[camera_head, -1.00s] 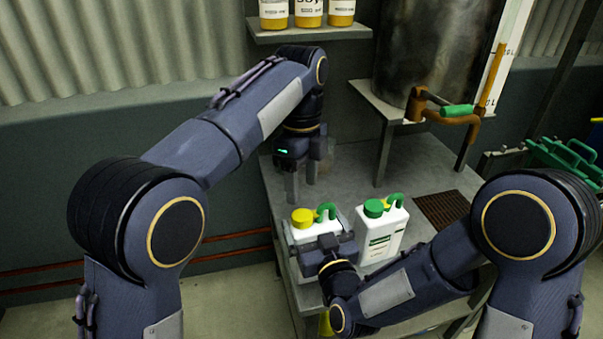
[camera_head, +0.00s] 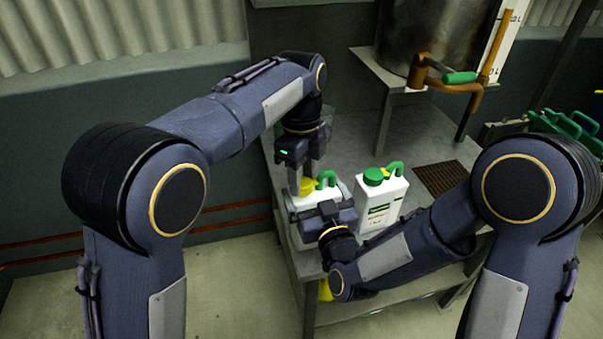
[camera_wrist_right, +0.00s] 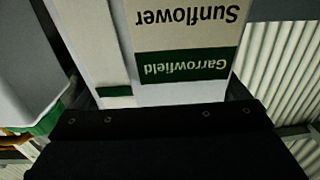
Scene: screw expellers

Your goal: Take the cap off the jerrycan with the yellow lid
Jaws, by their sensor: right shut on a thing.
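The white jerrycan with the yellow lid (camera_head: 300,203) stands on the bench, with a green spout beside its yellow cap (camera_head: 307,186). My right gripper (camera_head: 325,214) is shut on this jerrycan's body from the near side. The right wrist view shows its label (camera_wrist_right: 188,62) upside down, reading Garrowfield Sunflower, close against the gripper. My left gripper (camera_head: 306,176) points down at the yellow cap from above. Its fingers are apart, one at the cap's left and one behind it; whether they touch the cap is hard to see.
A second white jerrycan with a green cap (camera_head: 381,205) stands close by on the right of the metal bench (camera_head: 350,150). A metal tank (camera_head: 425,35) with an orange and green tap stands behind. A brown grate (camera_head: 440,179) lies at the bench's right.

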